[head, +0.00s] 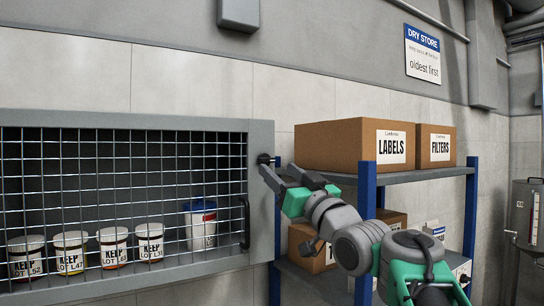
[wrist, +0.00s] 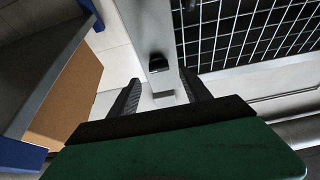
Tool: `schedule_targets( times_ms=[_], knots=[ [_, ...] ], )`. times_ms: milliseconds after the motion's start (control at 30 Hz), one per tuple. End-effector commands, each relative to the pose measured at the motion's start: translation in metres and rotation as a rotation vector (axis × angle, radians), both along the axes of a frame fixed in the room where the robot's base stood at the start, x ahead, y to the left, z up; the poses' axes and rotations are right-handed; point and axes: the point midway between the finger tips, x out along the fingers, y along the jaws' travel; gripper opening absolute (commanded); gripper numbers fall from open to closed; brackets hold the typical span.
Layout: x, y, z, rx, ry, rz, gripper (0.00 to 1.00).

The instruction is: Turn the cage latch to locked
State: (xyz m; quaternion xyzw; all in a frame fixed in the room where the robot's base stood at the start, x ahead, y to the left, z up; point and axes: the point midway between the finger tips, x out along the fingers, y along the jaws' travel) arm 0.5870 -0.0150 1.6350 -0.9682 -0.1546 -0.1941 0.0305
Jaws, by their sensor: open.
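The cage (head: 195,122) stands at the left, its wire mesh door (head: 100,170) flush in a grey frame. A small dark latch (head: 264,159) sits on the right side of the frame, near its upper part. In the wrist view the latch (wrist: 158,62) is a dark block on the pale frame strip. My gripper (head: 276,168) is close to the latch in the head view. In the wrist view its fingers (wrist: 160,82) are spread, the latch lying just beyond and between their tips. Nothing is held. I cannot tell which way the latch is turned.
A black door handle (head: 245,222) is left of my gripper. Tubs labelled KEEP (head: 112,248) stand behind the mesh. A blue-posted shelf (head: 368,235) holds a LABELS box (head: 343,146) and a FILTERS box (head: 437,146), close to my arm.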

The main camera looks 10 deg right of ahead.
Motion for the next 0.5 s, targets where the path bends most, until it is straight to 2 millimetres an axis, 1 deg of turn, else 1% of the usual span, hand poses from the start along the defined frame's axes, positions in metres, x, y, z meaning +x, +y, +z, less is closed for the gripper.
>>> schedule_targets(
  times_ms=[33,200,333,500],
  knots=[
    [0.010,0.004,0.011,0.001,0.001,0.004,0.56],
    [0.035,0.011,0.020,0.001,0.002,0.001,0.56],
    [0.043,0.013,0.020,0.000,0.002,-0.003,0.56],
    [0.044,0.013,0.019,0.000,0.002,-0.003,0.56]
  ],
)
